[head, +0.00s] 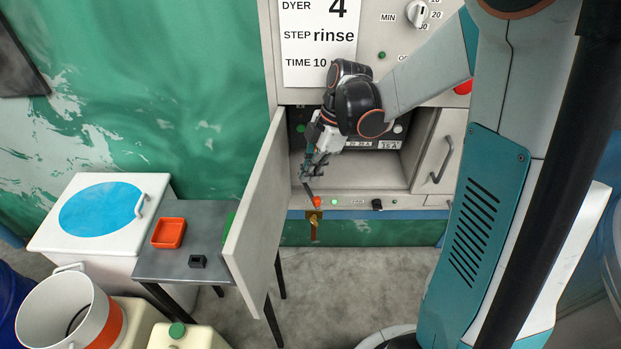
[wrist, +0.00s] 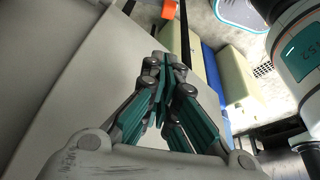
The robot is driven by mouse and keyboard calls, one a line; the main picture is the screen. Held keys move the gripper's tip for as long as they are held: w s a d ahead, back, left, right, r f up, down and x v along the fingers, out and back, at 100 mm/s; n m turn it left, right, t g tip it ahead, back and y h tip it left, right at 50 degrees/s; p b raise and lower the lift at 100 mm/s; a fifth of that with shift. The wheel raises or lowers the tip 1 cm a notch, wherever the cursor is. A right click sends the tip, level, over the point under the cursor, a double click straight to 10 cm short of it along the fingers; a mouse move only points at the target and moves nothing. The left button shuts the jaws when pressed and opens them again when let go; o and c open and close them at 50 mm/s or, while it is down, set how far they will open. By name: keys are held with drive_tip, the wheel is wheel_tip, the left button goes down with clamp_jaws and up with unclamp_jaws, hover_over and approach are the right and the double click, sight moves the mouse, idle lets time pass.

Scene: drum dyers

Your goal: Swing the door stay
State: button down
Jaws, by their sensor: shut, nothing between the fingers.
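A grey door (head: 257,215) stands swung open on the left of an open compartment in the dyer's panel. At the compartment's lower front edge, a short dark rod (head: 309,191) with an orange end (head: 317,201) shows above a brass plate (head: 314,219). It looks like the door stay, but I cannot be sure. My gripper (head: 306,176) is just above the rod, to the right of the door; I cannot tell whether they touch. In the wrist view my gripper (wrist: 166,62) has its teal fingers together and empty, in front of a pale flat panel (wrist: 75,75).
Containers crowd the lower left.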

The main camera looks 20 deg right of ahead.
sight(320, 202)
drive_tip(key=d+b+x, duration=0.1)
drive_tip(key=b+x, duration=0.2)
drive_tip(key=x, duration=0.6)
drive_tip(key=shift+d+f+b, duration=0.25)
drive_tip(key=shift+f+b, duration=0.1)
drive_tip(key=shift+f, duration=0.25)
drive_tip(key=d, duration=0.5)
drive_tip(key=shift+d, duration=0.25)
drive_tip(key=shift+r, duration=0.15)
